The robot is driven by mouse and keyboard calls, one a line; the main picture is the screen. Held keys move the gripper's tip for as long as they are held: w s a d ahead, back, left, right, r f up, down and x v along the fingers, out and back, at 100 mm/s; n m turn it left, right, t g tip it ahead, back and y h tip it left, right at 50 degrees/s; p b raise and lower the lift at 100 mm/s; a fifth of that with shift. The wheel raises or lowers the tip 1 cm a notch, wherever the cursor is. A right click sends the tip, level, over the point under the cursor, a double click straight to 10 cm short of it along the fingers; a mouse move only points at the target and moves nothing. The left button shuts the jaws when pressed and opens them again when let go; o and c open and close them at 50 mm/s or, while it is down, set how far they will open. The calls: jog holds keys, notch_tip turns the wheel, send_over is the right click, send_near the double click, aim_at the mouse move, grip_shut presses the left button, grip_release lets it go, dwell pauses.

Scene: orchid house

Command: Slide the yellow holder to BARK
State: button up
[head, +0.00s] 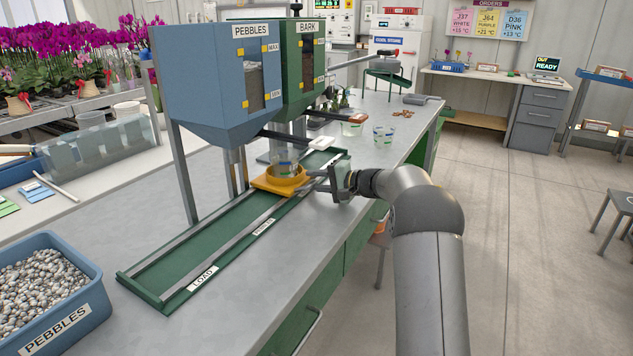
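The yellow holder (264,186) sits on the green slide track (160,277), past the label in the middle of the track and short of its far end. A clear pot (284,166) with blue-green marks stands in it. The blue PEBBLES hopper (205,95) is at the left and the green BARK hopper (292,48) stands behind it to the right. My gripper (317,183) is at the holder's right side, its fingers at or very near the yellow edge. Whether they close on it cannot be told.
The LOAD label (202,279) marks the track's near end. A blue bin of pebbles (50,330) stands at the lower left. Another clear pot (383,137) stands farther back on the bench. Dark levers (290,138) project above the track near the holder.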

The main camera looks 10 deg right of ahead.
jog(key=v, duration=1.7)
jog(key=shift+s+d, duration=0.15)
jog(key=shift+s, duration=0.05)
jog(key=s+a+r+n+g+h+p, duration=0.2)
jog(key=s+a+g+p, duration=0.2)
jog(key=s+a, duration=0.5)
jog(key=s+a+r+n+g+h+p, duration=0.1)
jog(key=s+a+n+g+h+p, duration=0.2)
jog(key=s+a, duration=0.55)
jog(key=s+n+g+h+p, duration=0.3)
jog(key=s+h+p, duration=0.3)
jog(key=s, duration=1.7)
jog(key=shift+f+n+p, duration=0.4)
jog(key=shift+f+p, duration=0.1)
jog(key=shift+p, duration=0.05)
